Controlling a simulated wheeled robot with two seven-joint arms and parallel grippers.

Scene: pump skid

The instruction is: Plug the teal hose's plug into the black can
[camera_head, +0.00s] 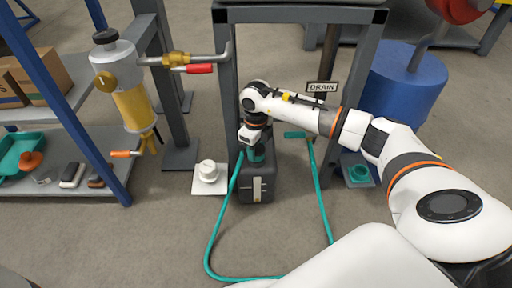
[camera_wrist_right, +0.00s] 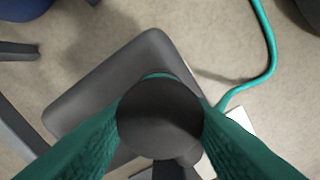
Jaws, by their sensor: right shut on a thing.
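The black can (camera_head: 258,188) stands on the floor under the grey frame, with a pale marked label on its front. My right gripper (camera_head: 256,148) is directly above the can's top, pointing down. In the right wrist view, its teal textured fingers (camera_wrist_right: 160,112) are shut on a dark round piece (camera_wrist_right: 160,118), apparently the plug, with a teal rim behind it. The can's dark top (camera_wrist_right: 115,85) lies below. The teal hose (camera_head: 212,245) leaves near the gripper, loops over the floor and rises under the frame; it also shows in the wrist view (camera_wrist_right: 268,50). Whether the plug is seated is hidden.
A white cap on a white pad (camera_head: 207,175) sits left of the can. A teal fitting on a pad (camera_head: 358,174) sits right. A DRAIN sign (camera_head: 321,87), frame legs, a blue drum (camera_head: 405,85) and a shelf (camera_head: 75,175) surround the spot.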

